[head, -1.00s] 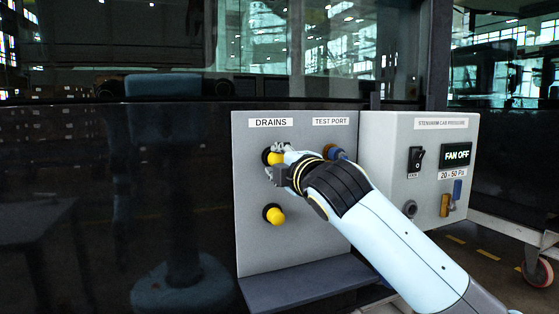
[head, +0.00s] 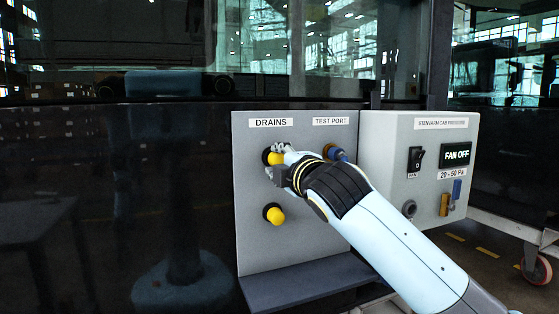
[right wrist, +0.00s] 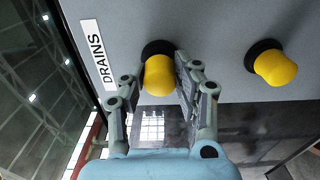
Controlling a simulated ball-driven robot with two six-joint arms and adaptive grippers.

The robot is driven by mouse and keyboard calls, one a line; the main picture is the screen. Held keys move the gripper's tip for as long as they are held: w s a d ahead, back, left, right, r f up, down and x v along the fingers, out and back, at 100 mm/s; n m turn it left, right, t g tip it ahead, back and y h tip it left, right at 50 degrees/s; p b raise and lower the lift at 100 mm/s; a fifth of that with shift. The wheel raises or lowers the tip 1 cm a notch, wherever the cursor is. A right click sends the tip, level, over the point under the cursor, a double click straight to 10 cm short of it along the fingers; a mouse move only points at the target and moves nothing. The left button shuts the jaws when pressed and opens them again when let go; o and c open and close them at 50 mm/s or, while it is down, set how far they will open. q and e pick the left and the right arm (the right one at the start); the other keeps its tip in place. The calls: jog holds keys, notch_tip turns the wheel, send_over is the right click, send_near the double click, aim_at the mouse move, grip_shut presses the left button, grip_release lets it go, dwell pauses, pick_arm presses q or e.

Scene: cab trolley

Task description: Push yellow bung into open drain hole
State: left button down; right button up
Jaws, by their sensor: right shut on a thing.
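The upper yellow bung (head: 276,158) sits at a black-rimmed hole under the DRAINS label on the grey panel (head: 257,240). My right gripper (head: 275,161) is shut on this bung, its fingers on either side of it. In the right wrist view, the bung (right wrist: 159,78) shows between the fingers, against the black ring (right wrist: 157,48). How deep it sits in the hole I cannot tell. A second yellow bung (head: 275,215) sits in the lower drain's black ring, apart from the gripper; it also shows in the right wrist view (right wrist: 276,68). My left gripper is not in view.
A blue fitting (head: 338,153) is at the TEST PORT, close behind my right wrist. A dark ledge (head: 305,285) juts out below the panel.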

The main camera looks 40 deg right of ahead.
dwell(0.7)
jog(key=shift+p, duration=0.45)
jog(key=shift+w+d, duration=0.1)
jog(key=shift+w, duration=0.35)
jog(key=o, duration=1)
jog(key=v, duration=1.2)
